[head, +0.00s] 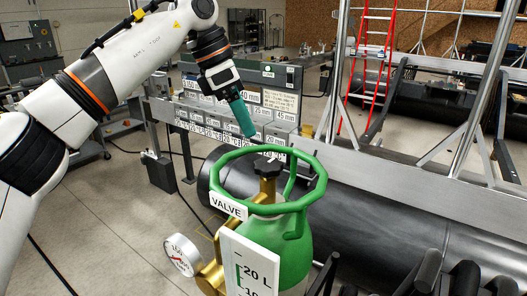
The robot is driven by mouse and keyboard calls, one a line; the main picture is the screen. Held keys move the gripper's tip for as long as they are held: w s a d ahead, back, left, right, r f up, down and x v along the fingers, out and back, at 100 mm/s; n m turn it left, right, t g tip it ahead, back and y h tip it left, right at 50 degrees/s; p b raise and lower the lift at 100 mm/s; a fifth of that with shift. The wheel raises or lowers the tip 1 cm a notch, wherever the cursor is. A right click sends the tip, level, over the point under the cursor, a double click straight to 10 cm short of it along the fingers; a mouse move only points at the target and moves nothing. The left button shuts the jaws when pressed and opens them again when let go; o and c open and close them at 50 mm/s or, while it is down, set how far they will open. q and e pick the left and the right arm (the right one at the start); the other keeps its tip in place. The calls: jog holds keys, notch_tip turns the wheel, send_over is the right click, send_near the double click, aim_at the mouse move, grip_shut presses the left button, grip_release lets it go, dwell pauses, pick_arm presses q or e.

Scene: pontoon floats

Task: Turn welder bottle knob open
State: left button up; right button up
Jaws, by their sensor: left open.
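The green welder bottle (292,255) stands upright in the lower middle of the head view, with a green ring guard (318,190) around its top. The black knob (267,166) sits inside the ring on a brass valve body (263,192). A "VALVE" label (229,205) is on the ring's front left. My left gripper (247,130), with teal fingers, is open and empty. It points down, above and slightly left of the knob, apart from it. The gap between its fingers is hard to see from this side. My right gripper is out of view.
A round pressure gauge (183,255) and a white scale plate (248,265) are on the bottle's front. A large dark cylinder (365,235) lies behind it. Behind are a labelled rack (240,100), metal rails and a red ladder (372,60). Floor shows at left.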

aim_at(267, 163)
pick_arm(q)
jog(key=p+x, duration=0.2)
jog(key=x, duration=0.6)
jog(key=shift+d+p, duration=0.25)
jog(key=shift+p, duration=0.05)
jog(key=shift+p+x, duration=0.3)
jog(key=shift+x, duration=0.65)
jog(key=shift+s+a+f, duration=0.1)
jog(key=shift+s+f, duration=0.05)
jog(key=shift+s, duration=0.15)
jog(key=shift+f, duration=0.1)
jog(key=shift+c, duration=0.6)
jog(key=c, duration=0.8)
jog(key=shift+c, duration=0.2)
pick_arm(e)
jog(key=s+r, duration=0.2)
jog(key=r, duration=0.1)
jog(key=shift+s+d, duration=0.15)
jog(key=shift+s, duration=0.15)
